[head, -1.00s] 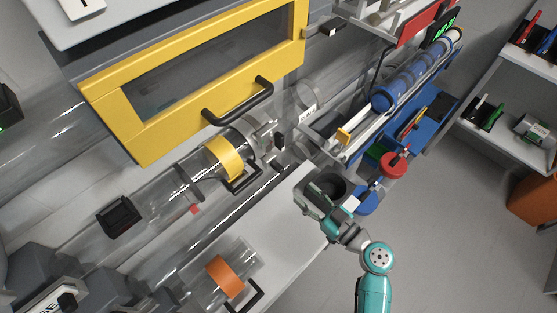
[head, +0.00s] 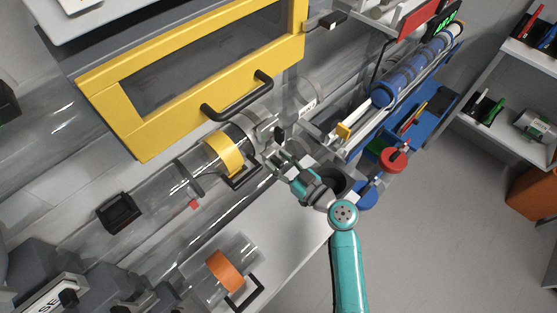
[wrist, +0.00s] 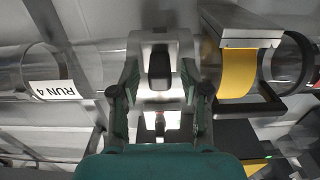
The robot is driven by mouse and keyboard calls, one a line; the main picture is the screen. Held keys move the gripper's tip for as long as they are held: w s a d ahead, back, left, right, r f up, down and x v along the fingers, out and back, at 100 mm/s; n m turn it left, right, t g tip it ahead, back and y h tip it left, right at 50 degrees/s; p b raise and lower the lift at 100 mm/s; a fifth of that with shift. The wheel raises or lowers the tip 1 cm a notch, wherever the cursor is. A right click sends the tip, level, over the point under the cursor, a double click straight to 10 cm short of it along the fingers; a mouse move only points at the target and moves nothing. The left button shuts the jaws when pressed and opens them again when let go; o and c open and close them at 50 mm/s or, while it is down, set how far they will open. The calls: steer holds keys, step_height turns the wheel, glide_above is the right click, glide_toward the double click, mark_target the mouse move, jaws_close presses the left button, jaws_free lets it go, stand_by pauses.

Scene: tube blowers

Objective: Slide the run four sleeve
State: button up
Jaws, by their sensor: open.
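A clear tube (wrist: 62,72) at the left of the wrist view carries an upside-down RUN 4 label (wrist: 54,90). In the head view the label (head: 307,105) is small. A clear sleeve with a yellow band (head: 224,154) and a black handle (head: 243,177) lies along the same line, lower left; its band (wrist: 238,74) shows at the right of the wrist view. My gripper (head: 275,160) is open and empty, just right of this sleeve. In the wrist view my fingers (wrist: 160,80) straddle a grey block (wrist: 158,42) with a dark knob; contact cannot be told.
A yellow-framed door (head: 135,125) with a black handle is above the tube line. A clear sleeve with an orange band (head: 224,272) lies lower down. A dark round opening (head: 332,180) and a blue tray (head: 428,110) are to the right. The floor at lower right is clear.

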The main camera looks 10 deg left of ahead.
steer(key=shift+w+a, duration=0.1)
steer(key=shift+a, duration=0.05)
steer(key=shift+c, duration=0.3)
jaws_close()
steer(key=shift+w+d+r, duration=0.1)
steer(key=shift+w+d, duration=0.75)
steer(key=shift+w, duration=0.25)
steer(key=shift+w+d, duration=0.85)
steer(key=shift+w, duration=0.2)
steer(key=shift+o, duration=0.3)
jaws_free()
steer(key=shift+w, duration=0.1)
